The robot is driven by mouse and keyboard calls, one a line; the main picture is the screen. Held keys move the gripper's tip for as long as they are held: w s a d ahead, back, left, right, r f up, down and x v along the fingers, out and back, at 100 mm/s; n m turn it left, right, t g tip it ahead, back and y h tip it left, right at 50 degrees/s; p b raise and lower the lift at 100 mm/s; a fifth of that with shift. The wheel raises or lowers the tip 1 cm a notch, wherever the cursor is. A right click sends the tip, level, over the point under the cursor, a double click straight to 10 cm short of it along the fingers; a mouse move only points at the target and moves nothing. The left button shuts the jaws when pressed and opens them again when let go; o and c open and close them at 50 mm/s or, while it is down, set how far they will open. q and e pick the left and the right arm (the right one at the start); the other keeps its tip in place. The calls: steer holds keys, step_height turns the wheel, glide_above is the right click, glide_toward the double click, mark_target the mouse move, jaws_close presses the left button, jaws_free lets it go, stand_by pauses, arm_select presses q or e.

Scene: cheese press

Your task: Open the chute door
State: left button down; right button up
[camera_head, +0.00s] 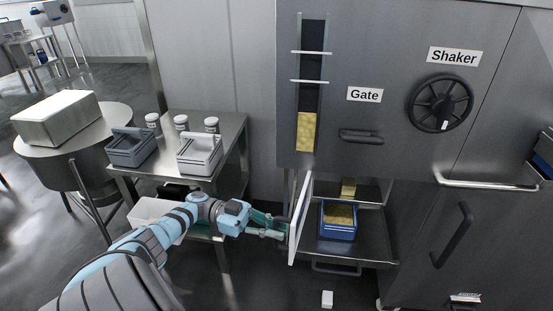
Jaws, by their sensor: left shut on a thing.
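The chute door (301,218) is a thin white panel below the machine's front. It is swung out towards me and seen nearly edge-on, so the opening beside it shows. My left gripper (284,227) reaches in from the left and is shut at the door's left face, on what seems to be its handle. The handle is mostly hidden by the fingers. My right gripper is not in view.
A blue bin (339,232) of yellow pieces stands on the tray (365,247) right of the door. A steel table (232,133) with a grey caddy (131,152) and a white caddy (199,160) stands left. A white block (327,299) lies on the floor.

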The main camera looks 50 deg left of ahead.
arm_select(q)
steer(key=c, duration=1.7)
jaws_free()
steer(key=shift+o, duration=0.2)
steer(key=shift+r, duration=0.1)
step_height(320, 180, up, 10)
steer(key=shift+f, duration=0.1)
steer(key=shift+f, duration=0.1)
